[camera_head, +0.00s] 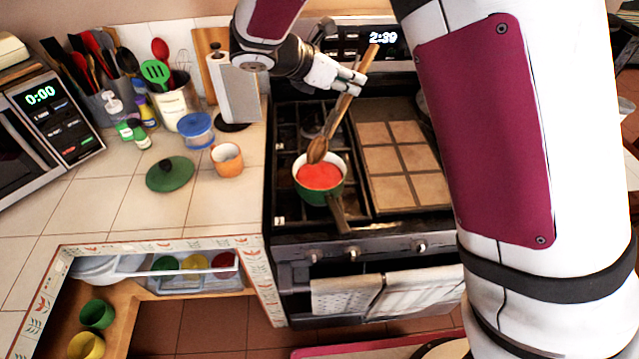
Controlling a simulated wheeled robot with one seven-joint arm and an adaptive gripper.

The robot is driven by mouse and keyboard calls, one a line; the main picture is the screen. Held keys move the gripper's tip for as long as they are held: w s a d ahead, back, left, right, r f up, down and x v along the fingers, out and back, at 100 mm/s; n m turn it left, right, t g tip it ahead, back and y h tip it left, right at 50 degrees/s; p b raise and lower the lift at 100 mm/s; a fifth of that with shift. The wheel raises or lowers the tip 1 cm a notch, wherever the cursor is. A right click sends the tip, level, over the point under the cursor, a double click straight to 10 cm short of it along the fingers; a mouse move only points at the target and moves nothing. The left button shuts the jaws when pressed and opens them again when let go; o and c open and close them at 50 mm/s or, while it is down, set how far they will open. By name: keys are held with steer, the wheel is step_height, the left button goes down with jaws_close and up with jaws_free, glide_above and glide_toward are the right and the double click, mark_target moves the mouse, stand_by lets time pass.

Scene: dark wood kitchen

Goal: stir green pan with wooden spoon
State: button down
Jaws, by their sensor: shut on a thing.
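The green pan (319,195) stands on the left burners of the stove, with red contents inside and its handle pointing to the front. My gripper (352,86) is shut on the handle of the wooden spoon (317,151), above the back of the stove. The spoon slants down to the left, bowl lowest, at the pan's far rim. I cannot tell whether the bowl is just above the red contents or touching them.
A tiled griddle plate (400,165) lies right of the pan. On the left counter are a green lid (170,174), an orange cup (227,160), a blue-lidded container (196,130), a paper towel roll (238,90) and utensil holders. Towels (415,290) hang on the oven front.

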steer(key=shift+r+p, duration=0.5)
steer(key=shift+r, duration=1.55)
